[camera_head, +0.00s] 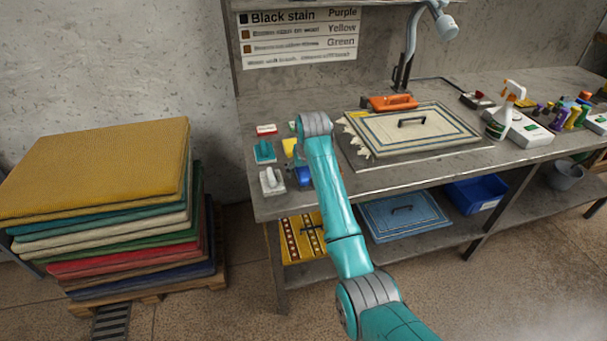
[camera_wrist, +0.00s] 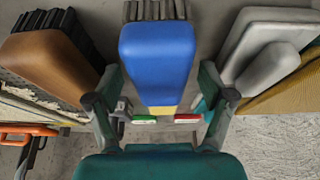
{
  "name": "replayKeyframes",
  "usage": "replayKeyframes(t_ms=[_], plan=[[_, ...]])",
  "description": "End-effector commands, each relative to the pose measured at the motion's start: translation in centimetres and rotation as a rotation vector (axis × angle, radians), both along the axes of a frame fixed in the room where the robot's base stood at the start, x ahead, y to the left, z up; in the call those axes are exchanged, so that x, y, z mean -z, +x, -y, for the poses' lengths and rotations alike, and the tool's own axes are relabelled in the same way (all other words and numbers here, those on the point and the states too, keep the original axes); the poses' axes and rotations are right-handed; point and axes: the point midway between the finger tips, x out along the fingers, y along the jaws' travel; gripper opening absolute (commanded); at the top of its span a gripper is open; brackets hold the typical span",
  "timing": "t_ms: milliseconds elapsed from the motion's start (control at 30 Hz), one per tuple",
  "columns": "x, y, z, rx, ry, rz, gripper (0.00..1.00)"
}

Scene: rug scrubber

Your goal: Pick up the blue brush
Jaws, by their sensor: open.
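The blue brush (camera_head: 304,177) lies near the left front of the workbench, partly hidden by my arm in the head view. In the wrist view the blue brush (camera_wrist: 158,50) is large and central, with its smooth blue back toward the camera and grey bristles at the top edge. My gripper (camera_wrist: 160,82) is open, with one finger on each side of the near part of the blue brush. No firm contact can be made out.
A framed rug (camera_head: 415,130) lies to the right; stacked rugs (camera_head: 95,170) stand left.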

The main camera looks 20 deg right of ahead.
Motion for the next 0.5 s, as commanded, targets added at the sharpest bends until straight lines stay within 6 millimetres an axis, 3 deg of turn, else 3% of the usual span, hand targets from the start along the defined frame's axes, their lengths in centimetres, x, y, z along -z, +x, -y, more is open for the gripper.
replayKeyframes(t_ms=[133, 400, 500], plan=[[0.01, 0.0, 0.0, 0.0, 0.0, 0.0, 0.81], [0.01, -0.01, 0.0, 0.0, 0.0, 0.0, 0.14], [-0.02, 0.01, 0.0, 0.0, 0.0, 0.001, 0.13]])
